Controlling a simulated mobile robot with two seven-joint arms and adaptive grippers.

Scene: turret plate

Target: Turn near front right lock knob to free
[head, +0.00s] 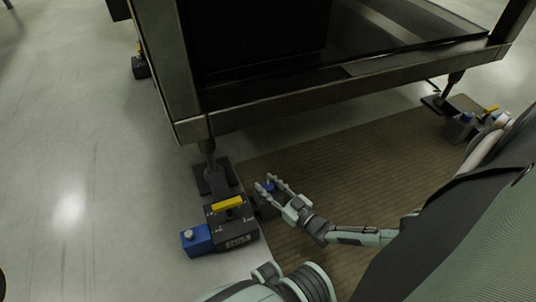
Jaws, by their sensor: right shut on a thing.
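A dark lock unit (232,228) sits on the floor by the near foot of the frame. It has a yellow bar (228,203) on top, a blue block with a pale round cap (196,240) on its left, and a small dark block on its right. My right gripper (269,187) reaches in from the right at that right side. Its fingers are closed around a small blue knob (268,185), which they partly hide. The knob's turn angle cannot be read. A pale label on the unit's front is too small to read. My left gripper is not in view.
A heavy metal frame (350,88) stands above, its near corner leg (208,150) rising just behind the lock unit. A similar unit with a yellow lever (491,109) stands at the far right. A brown ribbed mat (350,160) lies under the frame.

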